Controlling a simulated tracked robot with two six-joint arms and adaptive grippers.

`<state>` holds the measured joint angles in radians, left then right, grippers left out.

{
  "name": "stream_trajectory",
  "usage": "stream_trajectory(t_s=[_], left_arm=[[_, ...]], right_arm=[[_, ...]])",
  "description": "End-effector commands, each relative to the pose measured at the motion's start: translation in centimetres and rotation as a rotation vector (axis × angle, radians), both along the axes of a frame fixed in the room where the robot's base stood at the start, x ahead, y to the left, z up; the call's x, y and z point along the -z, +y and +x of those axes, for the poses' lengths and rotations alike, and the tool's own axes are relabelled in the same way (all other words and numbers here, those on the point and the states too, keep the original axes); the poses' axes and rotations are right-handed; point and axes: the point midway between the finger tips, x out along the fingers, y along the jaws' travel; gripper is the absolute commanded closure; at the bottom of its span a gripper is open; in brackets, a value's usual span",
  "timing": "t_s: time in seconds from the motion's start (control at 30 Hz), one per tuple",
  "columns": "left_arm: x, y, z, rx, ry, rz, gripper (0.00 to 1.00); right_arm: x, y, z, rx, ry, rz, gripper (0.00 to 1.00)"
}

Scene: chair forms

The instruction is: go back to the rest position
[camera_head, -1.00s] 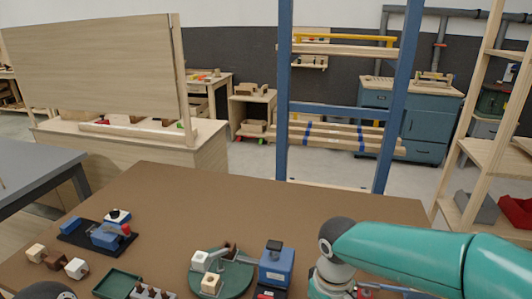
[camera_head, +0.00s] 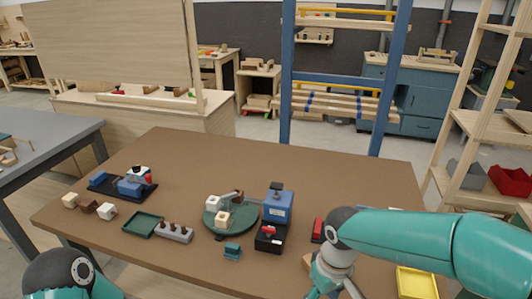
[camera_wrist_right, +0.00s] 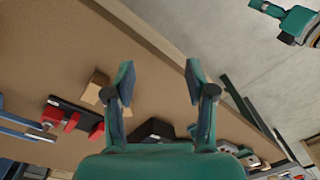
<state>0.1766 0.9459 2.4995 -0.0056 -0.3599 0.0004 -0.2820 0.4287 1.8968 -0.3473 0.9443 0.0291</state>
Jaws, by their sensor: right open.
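My right arm comes in from the right in the head view. Its gripper (camera_head: 336,290) is at the bottom edge, by the table's front right part, and only partly shows. In the right wrist view the two teal fingers of the right gripper (camera_wrist_right: 159,84) are spread wide with nothing between them. My left arm (camera_head: 62,274) shows only as a teal and dark joint at the bottom left of the head view. Its gripper is below the frame there.
The brown table (camera_head: 330,185) holds a green round plate (camera_head: 241,222), a blue block device (camera_head: 278,206), a green tray (camera_head: 142,224), a black tray (camera_head: 105,186) and small blocks. A yellow tray (camera_head: 416,284) lies at the lower right. The table's far part is clear.

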Motion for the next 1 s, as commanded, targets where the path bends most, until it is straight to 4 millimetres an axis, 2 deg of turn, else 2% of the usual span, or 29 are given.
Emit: stream_trajectory(t_s=[0.03, 0.17, 0.37, 0.47, 0.6, 0.7, 0.83, 0.9, 1.0], left_arm=[[0.0, 0.0, 0.0, 0.000, -0.001, 0.000, 0.60], [0.0, 0.0, 0.0, 0.000, -0.001, 0.000, 0.60], [0.0, 0.0, 0.0, 0.000, 0.000, 0.000, 0.60], [0.1, 0.0, 0.0, 0.000, 0.000, 0.000, 0.60], [0.0, 0.0, 0.0, 0.000, 0.000, 0.000, 0.60], [0.0, 0.0, 0.0, 0.000, 0.000, 0.000, 0.60], [0.0, 0.0, 0.0, 0.000, 0.000, 0.000, 0.60], [0.0, 0.0, 0.0, 0.000, 0.000, 0.000, 0.60], [0.0, 0.0, 0.0, 0.000, 0.000, 0.000, 0.60]], right_arm=[[1.4, 0.1, -0.2, 0.009, 0.014, 0.014, 0.45], [4.7, 0.7, -0.6, 0.040, 0.027, 0.063, 0.45], [10.6, 1.4, -2.1, 0.124, 0.054, 0.148, 0.45], [14.3, 1.6, -3.7, 0.198, 0.072, 0.199, 0.45], [20.3, 1.5, -7.4, 0.367, 0.094, 0.269, 0.45], [23.3, 1.1, -10.1, 0.489, 0.092, 0.292, 0.45], [25.4, 0.4, -12.5, 0.597, 0.081, 0.295, 0.45], [25.9, 0.2, -13.2, 0.631, 0.073, 0.293, 0.40], [26.2, -0.2, -13.6, 0.653, 0.066, 0.291, 0.40]])
